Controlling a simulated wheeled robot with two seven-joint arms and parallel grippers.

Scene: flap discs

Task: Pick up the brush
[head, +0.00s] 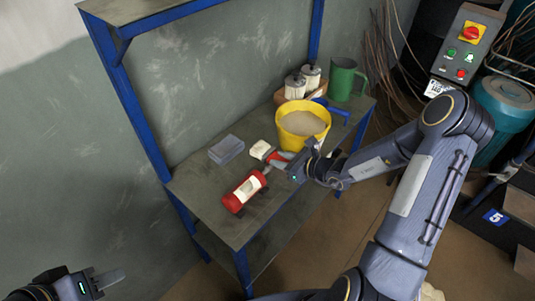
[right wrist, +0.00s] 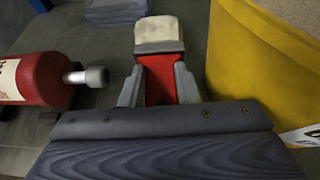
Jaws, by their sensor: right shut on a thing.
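The brush has a red handle and a pale bristle head (head: 261,150). It is over the workbench, between the red cylinder and the yellow bucket. My right gripper (head: 284,165) is shut on its handle. In the right wrist view the red handle (right wrist: 160,82) lies between my two fingers, with the pale head (right wrist: 158,30) pointing away. I cannot tell whether the brush still touches the bench. My left gripper (head: 103,281) is at the bottom left, away from the bench; its finger gap cannot be made out.
A red cylinder (head: 234,203) with a white label lies left of the brush. A grey-blue block (head: 226,150) lies behind it. A yellow bucket (head: 290,134) stands close on the right. Two canisters (head: 303,80) and a green mug (head: 342,82) stand farther back. The bench (head: 200,185) has a blue frame.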

